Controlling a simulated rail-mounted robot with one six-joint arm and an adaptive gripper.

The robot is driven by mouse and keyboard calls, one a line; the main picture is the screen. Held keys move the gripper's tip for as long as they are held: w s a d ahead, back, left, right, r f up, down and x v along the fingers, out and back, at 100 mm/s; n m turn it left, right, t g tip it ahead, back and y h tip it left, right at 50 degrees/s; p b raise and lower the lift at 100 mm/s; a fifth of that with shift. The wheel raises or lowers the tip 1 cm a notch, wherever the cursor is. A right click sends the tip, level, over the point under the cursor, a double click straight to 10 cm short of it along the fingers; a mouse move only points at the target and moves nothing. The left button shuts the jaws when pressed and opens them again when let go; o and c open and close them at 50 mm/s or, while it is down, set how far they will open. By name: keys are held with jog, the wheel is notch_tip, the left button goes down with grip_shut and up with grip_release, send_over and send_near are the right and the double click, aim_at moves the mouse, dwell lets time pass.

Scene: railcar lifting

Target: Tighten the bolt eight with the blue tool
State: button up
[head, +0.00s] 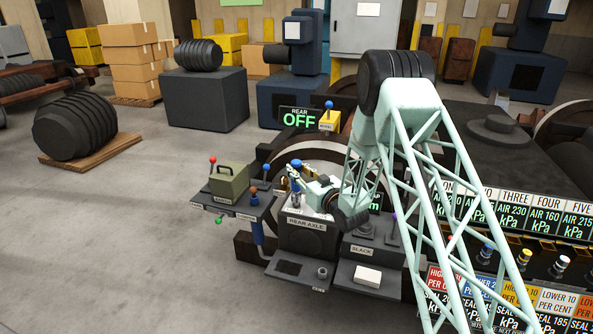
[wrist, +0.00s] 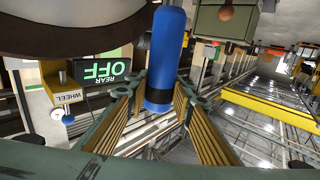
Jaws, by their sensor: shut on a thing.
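The blue tool (wrist: 166,50) is a blue cylinder with a dark band near its lower end. It stands between the two ribbed fingers of my gripper (wrist: 163,88) in the wrist view, and the fingers are shut on it. In the head view my gripper (head: 291,178) is above the rear axle stand (head: 307,238), with the tool's blue top (head: 296,163) showing beside it. The tool's far end is hidden. I cannot make out bolt eight in either view.
A side shelf with a green box (head: 229,181) and coloured knobs stands left of the stand. The slack stand (head: 365,245) with a white block (head: 367,275) is to the right. A "REAR OFF" sign (head: 299,118) and large wheel are behind.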

jog(key=shift+f+b, duration=0.75)
jog(key=shift+b, duration=0.45)
dwell(2.2)
jog(key=shift+f+b, duration=0.35)
jog(key=shift+f, duration=0.6)
dwell(2.5)
jog(key=shift+r, duration=0.2)
